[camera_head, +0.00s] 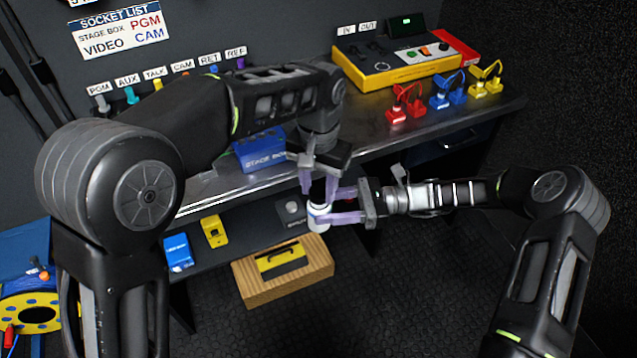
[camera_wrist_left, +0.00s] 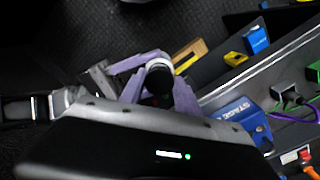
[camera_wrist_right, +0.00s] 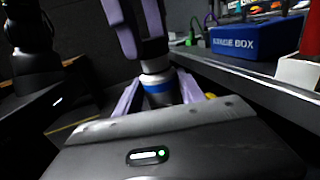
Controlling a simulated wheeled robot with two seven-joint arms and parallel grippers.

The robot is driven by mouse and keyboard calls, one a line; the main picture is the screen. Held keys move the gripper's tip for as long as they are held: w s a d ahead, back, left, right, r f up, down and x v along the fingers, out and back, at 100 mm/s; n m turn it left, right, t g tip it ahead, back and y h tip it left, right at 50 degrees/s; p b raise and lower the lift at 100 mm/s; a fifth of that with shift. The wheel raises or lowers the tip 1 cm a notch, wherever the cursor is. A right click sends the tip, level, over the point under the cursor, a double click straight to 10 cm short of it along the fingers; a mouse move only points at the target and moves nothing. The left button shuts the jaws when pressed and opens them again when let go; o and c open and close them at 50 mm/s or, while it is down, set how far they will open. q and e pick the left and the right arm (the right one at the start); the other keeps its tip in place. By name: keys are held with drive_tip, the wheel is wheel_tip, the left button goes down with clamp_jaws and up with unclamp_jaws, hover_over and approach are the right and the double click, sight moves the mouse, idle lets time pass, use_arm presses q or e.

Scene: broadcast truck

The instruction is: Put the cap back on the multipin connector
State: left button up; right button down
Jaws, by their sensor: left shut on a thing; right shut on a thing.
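The multipin connector appears to be a white cylinder with a blue band (camera_head: 318,222), upright in mid-air in front of the shelf. It also shows in the right wrist view (camera_wrist_right: 158,88). My right gripper (camera_head: 328,206) is shut on it from the side. My left gripper (camera_head: 318,188) points down from directly above, its purple fingers shut on a dark round piece (camera_wrist_left: 158,82), which seems to be the cap. The two pieces are in line and very close. The fingers hide the join, so I cannot tell whether the cap is seated.
The blue stage box (camera_head: 258,152) sits on the counter (camera_head: 375,138) just behind my grippers. A wooden block (camera_head: 308,280) with a yellow-and-black top stands below them. A yellow-and-red console (camera_head: 385,75) is farther back. The floor at front right is clear.

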use_arm(q)
drive_tip(key=shift+f, duration=0.6)
idle(0.7)
